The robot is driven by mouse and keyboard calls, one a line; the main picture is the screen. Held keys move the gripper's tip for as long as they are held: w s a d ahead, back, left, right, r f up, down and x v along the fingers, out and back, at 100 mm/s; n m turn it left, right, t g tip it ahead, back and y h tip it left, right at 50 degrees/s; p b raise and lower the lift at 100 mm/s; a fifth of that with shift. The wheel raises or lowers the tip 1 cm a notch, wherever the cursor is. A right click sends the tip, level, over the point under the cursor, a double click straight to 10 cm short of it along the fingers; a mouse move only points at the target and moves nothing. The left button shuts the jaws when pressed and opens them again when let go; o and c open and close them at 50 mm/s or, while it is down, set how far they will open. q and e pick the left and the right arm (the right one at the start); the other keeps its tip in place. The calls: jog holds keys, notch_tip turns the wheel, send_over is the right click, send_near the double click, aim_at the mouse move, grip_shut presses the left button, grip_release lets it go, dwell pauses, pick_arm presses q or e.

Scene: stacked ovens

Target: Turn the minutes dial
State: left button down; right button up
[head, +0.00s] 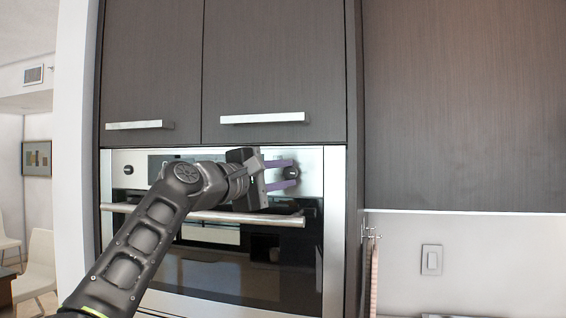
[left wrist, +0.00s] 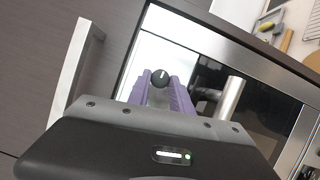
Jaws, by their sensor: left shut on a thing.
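The oven's control panel (head: 312,165) is a silver strip with a round dial near each end and a dark display between them. No label is readable, so I cannot tell by marking which is the minutes dial. My left gripper (head: 289,173) reaches the right-hand dial (head: 293,172), with one purple finger above it and one below. In the left wrist view this dial (left wrist: 160,77) is a dark round knob with a light mark, at the tips of the purple fingers (left wrist: 160,90). The gripper is shut on it. The left-hand dial (head: 128,169) stands free. My right gripper is not in view.
The oven's bar handle (head: 285,220) runs just below my left gripper. Cabinet doors with bar handles (head: 264,118) are above. A dark side panel (head: 354,180) stands close to the right of the oven.

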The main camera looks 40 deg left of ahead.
pick_arm(q)
jog(key=m+g+p, duration=0.1)
jog(key=m+p, duration=0.3)
jog(key=shift+r+g, duration=0.4)
jog(key=shift+d+m+g+y+p, duration=0.1)
jog(key=shift+m+g+y+p, duration=0.3)
jog(key=shift+m+p, duration=0.7)
jog(key=shift+f+m+p, duration=0.1)
jog(key=shift+m+p, duration=0.4)
jog(key=shift+p, duration=0.05)
jog(key=shift+f, duration=0.1)
jog(key=c, duration=1.1)
grip_release()
jog(key=shift+c, duration=0.2)
